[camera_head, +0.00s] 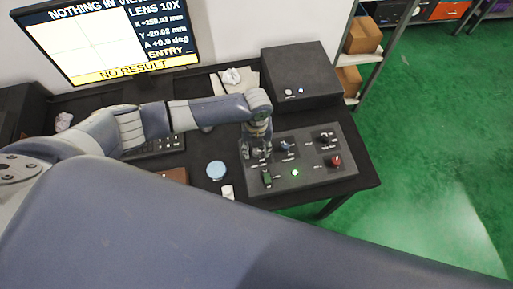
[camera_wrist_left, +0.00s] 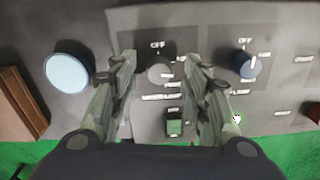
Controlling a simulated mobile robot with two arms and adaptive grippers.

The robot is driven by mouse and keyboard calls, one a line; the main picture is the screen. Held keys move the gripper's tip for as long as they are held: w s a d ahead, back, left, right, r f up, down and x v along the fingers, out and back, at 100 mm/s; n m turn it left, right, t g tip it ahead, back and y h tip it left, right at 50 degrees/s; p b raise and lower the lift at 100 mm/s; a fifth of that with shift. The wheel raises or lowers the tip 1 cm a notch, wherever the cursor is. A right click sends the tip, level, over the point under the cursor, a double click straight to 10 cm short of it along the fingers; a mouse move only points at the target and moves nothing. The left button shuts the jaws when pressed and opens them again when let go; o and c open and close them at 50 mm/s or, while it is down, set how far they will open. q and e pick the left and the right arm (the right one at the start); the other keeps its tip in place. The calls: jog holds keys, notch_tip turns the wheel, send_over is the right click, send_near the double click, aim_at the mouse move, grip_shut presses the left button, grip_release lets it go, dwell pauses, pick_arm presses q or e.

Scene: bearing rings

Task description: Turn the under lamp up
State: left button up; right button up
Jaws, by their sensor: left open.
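The control panel (camera_head: 310,178) is a dark grey box on the black desk. In the left wrist view a grey round knob (camera_wrist_left: 160,72) has OFF above it and a small label below that I cannot read surely. My left gripper (camera_head: 257,154) is over the panel's left part, pointing down. In the wrist view its fingers (camera_wrist_left: 160,62) are open, one on each side of the grey knob; contact cannot be told. In the head view the gripper hides this knob. A blue knob (camera_wrist_left: 248,67) with a white pointer is to its right. My right gripper is out of view.
A green rocker switch (camera_wrist_left: 175,122) and a lit green lamp (camera_head: 295,173) are near the panel's front edge. A red button (camera_head: 335,160) and a black knob (camera_head: 325,138) are on the right. A blue disc (camera_head: 216,169) lies left of the panel. The monitor (camera_head: 110,35) reads NO RESULT.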

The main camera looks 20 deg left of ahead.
aim_at(257, 151)
pick_arm(q)
notch_tip(257, 151, up, 11)
dwell(0.3)
